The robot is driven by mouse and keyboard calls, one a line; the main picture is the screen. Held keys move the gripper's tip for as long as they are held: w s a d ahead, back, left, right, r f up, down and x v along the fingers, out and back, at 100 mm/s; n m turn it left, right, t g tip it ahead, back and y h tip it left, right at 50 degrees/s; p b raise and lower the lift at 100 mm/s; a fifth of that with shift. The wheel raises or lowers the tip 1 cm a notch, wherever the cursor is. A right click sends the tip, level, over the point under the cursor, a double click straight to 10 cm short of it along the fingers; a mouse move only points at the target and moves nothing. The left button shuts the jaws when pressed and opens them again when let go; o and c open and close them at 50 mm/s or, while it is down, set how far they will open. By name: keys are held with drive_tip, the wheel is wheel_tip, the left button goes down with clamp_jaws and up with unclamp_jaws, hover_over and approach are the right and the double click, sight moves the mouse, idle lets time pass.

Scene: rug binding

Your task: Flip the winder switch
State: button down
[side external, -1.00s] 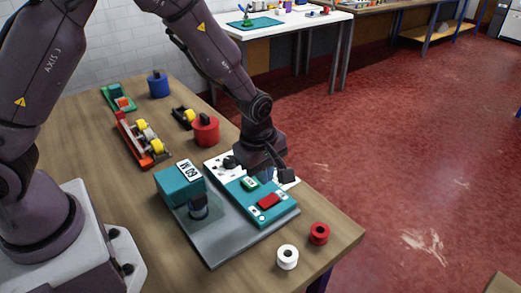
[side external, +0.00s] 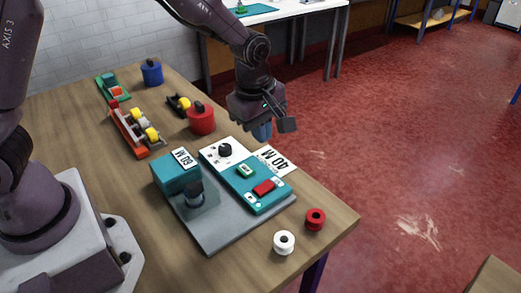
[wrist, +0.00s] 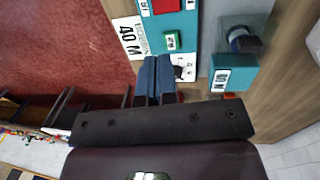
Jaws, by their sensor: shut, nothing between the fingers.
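The winder has a teal control panel (side external: 240,181) on a grey base (side external: 218,232). A red rocker switch (side external: 264,187) and a small green switch (side external: 245,170) sit on the panel. A black knob (side external: 225,150) stands on the white dial plate at its far end. My gripper (side external: 262,133) is shut and empty, raised above the panel's far side, apart from the switches. In the wrist view, its two blue fingers (wrist: 156,60) lie together, with the green switch (wrist: 171,40) just beyond and the red switch (wrist: 165,5) cut by the top edge.
A teal box (side external: 176,176) labelled 60 M stands beside the panel. A 40 M card (side external: 275,160) lies along the other side. A white spool (side external: 284,242) and a red spool (side external: 315,219) are near the table edge. A red canister (side external: 201,120) stands behind the winder.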

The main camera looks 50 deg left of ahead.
sight(264, 187)
drive_tip(key=shift+w, duration=0.1)
drive_tip(key=f, duration=0.4)
drive_tip(key=w+f, duration=0.1)
drive_tip(key=f, duration=0.9)
drive_tip(key=shift+w, duration=0.35)
drive_tip(key=shift+f, duration=0.25)
drive_tip(key=shift+s, duration=0.1)
drive_tip(key=shift+s+r, duration=0.2)
drive_tip(key=shift+s, duration=0.45)
drive_tip(key=shift+r, duration=0.1)
